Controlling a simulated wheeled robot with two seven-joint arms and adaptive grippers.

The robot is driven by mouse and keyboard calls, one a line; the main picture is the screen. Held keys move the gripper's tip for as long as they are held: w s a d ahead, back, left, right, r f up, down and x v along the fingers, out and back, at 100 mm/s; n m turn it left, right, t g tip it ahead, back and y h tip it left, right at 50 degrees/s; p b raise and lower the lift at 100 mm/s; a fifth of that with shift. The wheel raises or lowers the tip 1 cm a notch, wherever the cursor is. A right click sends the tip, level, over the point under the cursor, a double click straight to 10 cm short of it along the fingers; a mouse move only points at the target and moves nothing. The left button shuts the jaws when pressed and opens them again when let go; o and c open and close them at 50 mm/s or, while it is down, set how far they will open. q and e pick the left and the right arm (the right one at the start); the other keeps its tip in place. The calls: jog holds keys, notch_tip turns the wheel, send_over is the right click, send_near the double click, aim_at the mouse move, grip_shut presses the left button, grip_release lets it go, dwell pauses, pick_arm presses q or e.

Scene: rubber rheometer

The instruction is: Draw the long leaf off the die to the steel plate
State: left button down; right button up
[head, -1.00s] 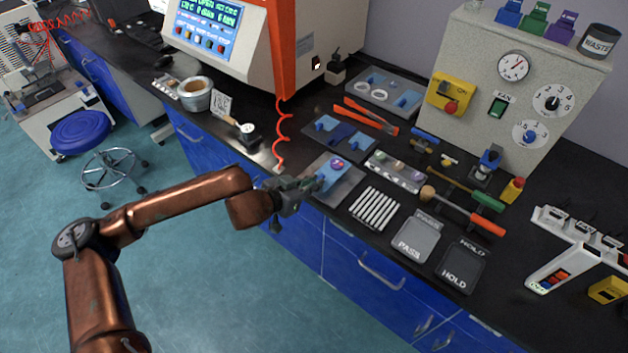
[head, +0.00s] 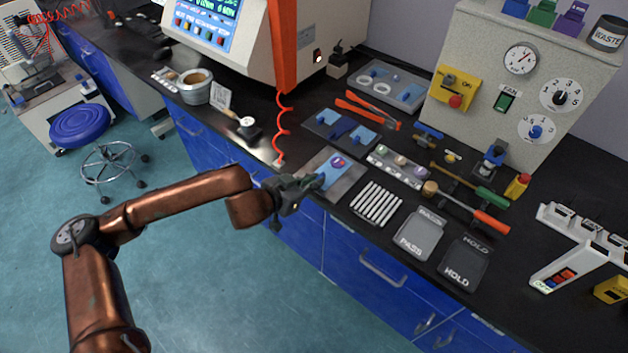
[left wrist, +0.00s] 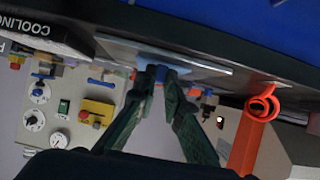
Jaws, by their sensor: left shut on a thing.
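A flat blue leaf (head: 328,169) lies over a grey steel plate (head: 347,186) at the bench's front edge. A small purple disc (head: 339,161) shows on the leaf's far part. My left gripper (head: 316,182) reaches in from the left, low at the plate's near left side, and is shut on the leaf's near end. In the left wrist view the fingertips (left wrist: 158,72) meet at the blue piece (left wrist: 165,58), with the plate's edge (left wrist: 205,66) close behind. The fingers hide the gripped edge. I cannot tell a die beneath the leaf. My right gripper is not in view.
Behind is a dark tray (head: 318,121) with blue pieces. White strips (head: 376,204), a PASS plate (head: 420,235) and a HOLD plate (head: 467,263) lie to the right. A sample rack (head: 398,166) stands close right of the plate. An orange coiled cord (head: 283,125) hangs behind left.

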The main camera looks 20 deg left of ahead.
pick_arm(q)
jog(key=c, duration=2)
grip_release()
jog(key=shift+o, duration=0.3)
jog(key=shift+p+v, duration=0.3)
jog(key=shift+v, duration=0.5)
jog(key=shift+r+p+v, duration=0.15)
jog(key=shift+p+v, duration=0.35)
jog(key=shift+v, duration=0.9)
jog(key=shift+r+p+v, duration=0.15)
jog(key=shift+p+v, duration=0.3)
jog(key=shift+v, duration=0.95)
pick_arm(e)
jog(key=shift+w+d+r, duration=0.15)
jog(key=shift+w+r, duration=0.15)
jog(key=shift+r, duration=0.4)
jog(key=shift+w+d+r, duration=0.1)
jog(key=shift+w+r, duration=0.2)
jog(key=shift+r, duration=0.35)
pick_arm(q)
jog(key=shift+w, duration=0.2)
